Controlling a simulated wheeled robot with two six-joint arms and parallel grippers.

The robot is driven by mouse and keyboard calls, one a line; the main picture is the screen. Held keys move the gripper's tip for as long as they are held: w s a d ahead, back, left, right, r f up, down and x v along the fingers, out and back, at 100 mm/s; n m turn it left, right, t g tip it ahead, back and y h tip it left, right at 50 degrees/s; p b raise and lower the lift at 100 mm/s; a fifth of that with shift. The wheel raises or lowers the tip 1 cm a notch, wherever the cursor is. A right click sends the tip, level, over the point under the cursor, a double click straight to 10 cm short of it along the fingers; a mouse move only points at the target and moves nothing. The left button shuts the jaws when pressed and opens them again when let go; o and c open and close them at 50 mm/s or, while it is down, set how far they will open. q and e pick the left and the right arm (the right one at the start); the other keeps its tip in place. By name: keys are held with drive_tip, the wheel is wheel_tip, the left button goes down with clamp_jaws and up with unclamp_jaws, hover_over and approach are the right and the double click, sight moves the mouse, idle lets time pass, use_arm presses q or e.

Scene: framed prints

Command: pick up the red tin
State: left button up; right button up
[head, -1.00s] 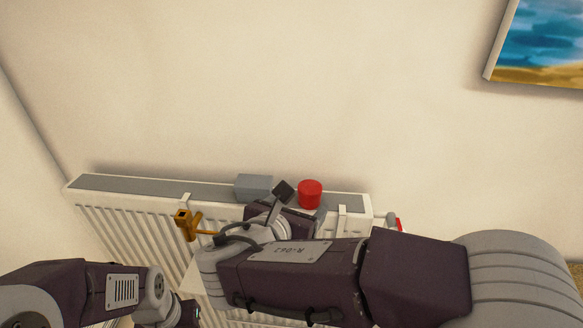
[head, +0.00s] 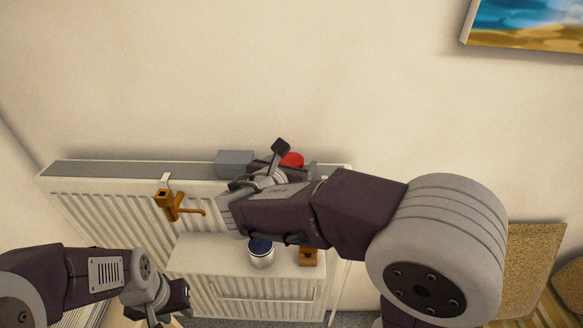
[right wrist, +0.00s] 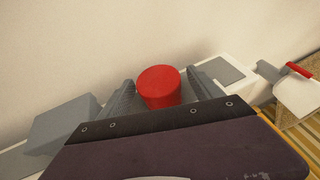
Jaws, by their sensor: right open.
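The red tin (head: 292,159) stands on top of the white radiator (head: 100,168), partly hidden in the head view behind my right gripper (head: 296,162). In the right wrist view the red tin (right wrist: 158,88) shows between the two grey fingers of my right gripper (right wrist: 162,93). The fingers are spread, one on each side, with a visible gap at least on the right. I cannot tell whether the left finger touches it. My left gripper (head: 172,300) is low at the left in the head view, away from the tin; its jaws are unclear.
A grey box (head: 234,162) stands left of the tin on the radiator. An orange-brown holder (head: 167,205) hangs on the radiator's front. Below, a white cabinet (head: 200,258) bears a blue-topped white cup (head: 261,256) and an orange-brown block (head: 308,257). A framed print (head: 525,28) hangs upper right.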

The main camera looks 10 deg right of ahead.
sight(291, 159)
drive_tip(key=shift+s, duration=0.1)
drive_tip(key=c, duration=1.6)
drive_tip(key=shift+r, duration=0.15)
wheel_tip(291, 159, up, 4)
drive_tip(key=shift+r+p, duration=0.25)
drive_tip(key=shift+p, duration=0.5)
drive_tip(key=s+d+r+p, duration=0.6)
drive_tip(key=d+p, duration=0.3)
drive_tip(key=p, duration=0.2)
drive_tip(key=shift+d+r, duration=0.15)
drive_tip(key=shift+d, duration=0.25)
